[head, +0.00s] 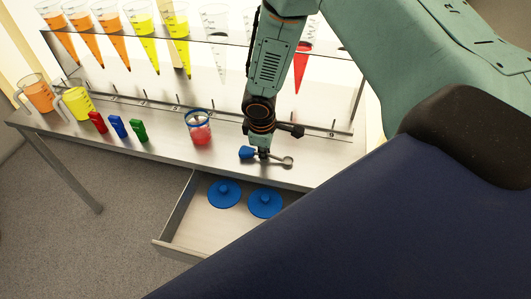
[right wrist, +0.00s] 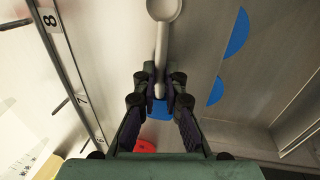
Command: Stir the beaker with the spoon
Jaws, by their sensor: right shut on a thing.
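The spoon (head: 287,160) has a grey round bowl and a blue handle end. It lies sideways in my right gripper (head: 263,153), bowl to the right, over the front part of the table. In the right wrist view, the right gripper (right wrist: 161,82) is shut on the spoon's grey shaft, with the spoon bowl (right wrist: 163,9) pointing away and the blue end between the fingers. The clear beaker (head: 200,130), with a blue rim and red contents, stands upright on the table left of the gripper, apart from the spoon. My left gripper is not in view.
The metal table (head: 165,148) carries red, blue and green clips (head: 118,127) and orange and yellow jugs (head: 75,103). Behind, a rack (head: 200,38) holds several cones. Below, an open drawer (head: 173,215) holds two blue lids (head: 265,203). Table space between beaker and gripper is clear.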

